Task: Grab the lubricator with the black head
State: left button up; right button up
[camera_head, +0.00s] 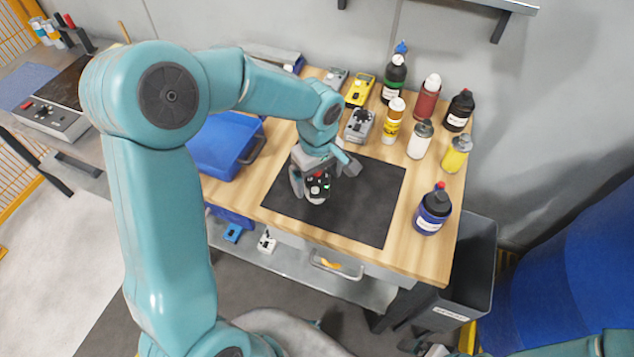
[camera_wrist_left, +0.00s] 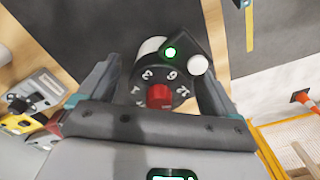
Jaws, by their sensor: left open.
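The lubricator with the black head (camera_head: 318,188) stands on the black mat (camera_head: 365,208) on the wooden workbench. In the left wrist view its head (camera_wrist_left: 178,62) shows a red knob, a green light and a white round part; its body is mostly hidden beneath. My left gripper (camera_head: 315,181) is over it with jaws open, one finger on each side of the head. In the left wrist view the fingers (camera_wrist_left: 155,80) flank the head; whether they touch it I cannot tell. Part of my right arm (camera_head: 560,343) shows at the lower right edge; its jaws are not clear.
Several bottles, including a red one (camera_head: 427,97) and a yellow one (camera_head: 457,154), stand at the bench's back right. A blue bottle (camera_head: 433,209) stands right of the mat. A blue case (camera_head: 222,146) lies left. A grey device (camera_head: 359,125) sits behind the mat. The mat's front is clear.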

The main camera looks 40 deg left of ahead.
pick_arm(q)
jog(key=c, duration=1)
jog(key=shift+c, duration=1.1)
jog(key=shift+r, duration=0.1)
